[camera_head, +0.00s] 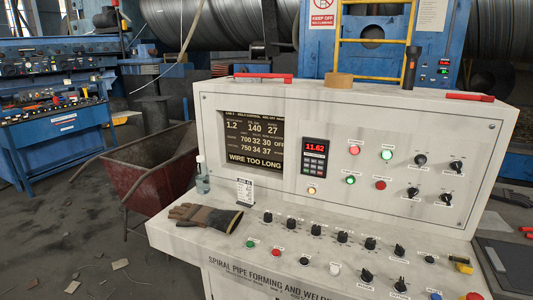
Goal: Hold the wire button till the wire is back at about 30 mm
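The white control console (215,250) stands in front of me with a sloping desk and an upright panel. Its dark screen (254,146) reads "WIRE TOO LONG" at the bottom, under rows of numbers such as 27, 30 and 37. A meter (314,157) beside it shows 11.62 in red. Several buttons are on the console, among them a lit green one (386,154), a red one (381,185), a yellow one (312,190) and a white one (335,268). The labels are too small to read, so I cannot tell which is the wire button. Neither gripper is in view.
Brown work gloves (206,217), a small bottle (202,178) and a card (245,192) are on the desk's left. Several black knobs fill the desk. A red cart (150,177) is at left.

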